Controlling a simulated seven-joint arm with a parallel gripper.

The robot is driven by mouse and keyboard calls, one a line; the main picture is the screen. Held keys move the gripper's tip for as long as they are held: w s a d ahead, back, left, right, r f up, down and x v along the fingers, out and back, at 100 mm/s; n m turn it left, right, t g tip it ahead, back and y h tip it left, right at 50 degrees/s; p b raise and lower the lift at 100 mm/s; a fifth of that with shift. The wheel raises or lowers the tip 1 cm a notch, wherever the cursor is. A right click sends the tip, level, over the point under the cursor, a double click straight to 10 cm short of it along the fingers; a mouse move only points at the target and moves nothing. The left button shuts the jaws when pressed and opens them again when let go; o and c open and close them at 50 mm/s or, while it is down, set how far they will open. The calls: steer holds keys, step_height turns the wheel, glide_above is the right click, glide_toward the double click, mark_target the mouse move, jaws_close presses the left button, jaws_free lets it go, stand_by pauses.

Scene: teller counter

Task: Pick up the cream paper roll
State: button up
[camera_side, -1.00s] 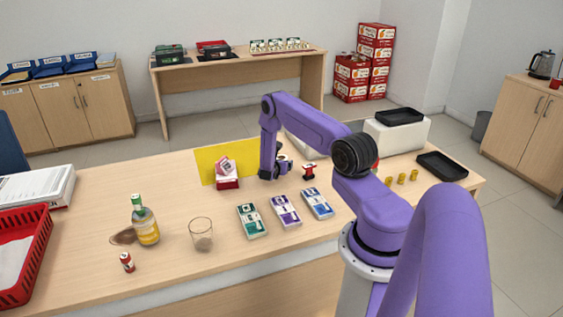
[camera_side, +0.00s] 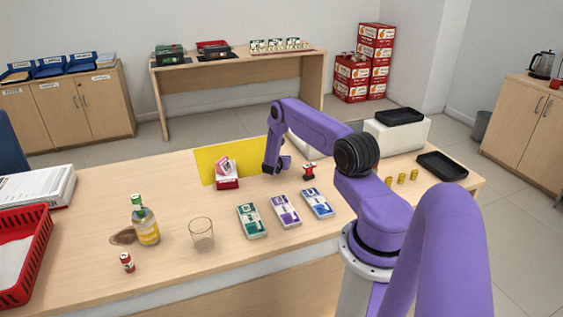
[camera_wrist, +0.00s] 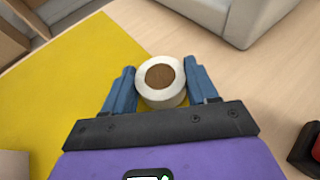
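The cream paper roll (camera_wrist: 148,95) stands upright on the counter in the wrist view, with a brown core showing in its top. My gripper (camera_wrist: 161,83) has one blue finger on each side of the roll. The fingers are very close to its sides, and I cannot tell whether they press on it. In the side view my gripper (camera_side: 271,167) is low over the counter beside the yellow sheet. The roll is mostly hidden behind the gripper there.
A yellow sheet (camera_side: 205,163) lies left of my gripper, with a red-and-white box (camera_side: 228,184) in front. A red stamp-like item (camera_side: 309,171) stands to the right. Banknote bundles (camera_side: 286,212), a glass (camera_side: 201,235) and a bottle (camera_side: 146,225) are nearer the front.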

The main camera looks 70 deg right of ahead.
steer(key=shift+c, duration=1.1)
steer(key=shift+r, duration=0.1)
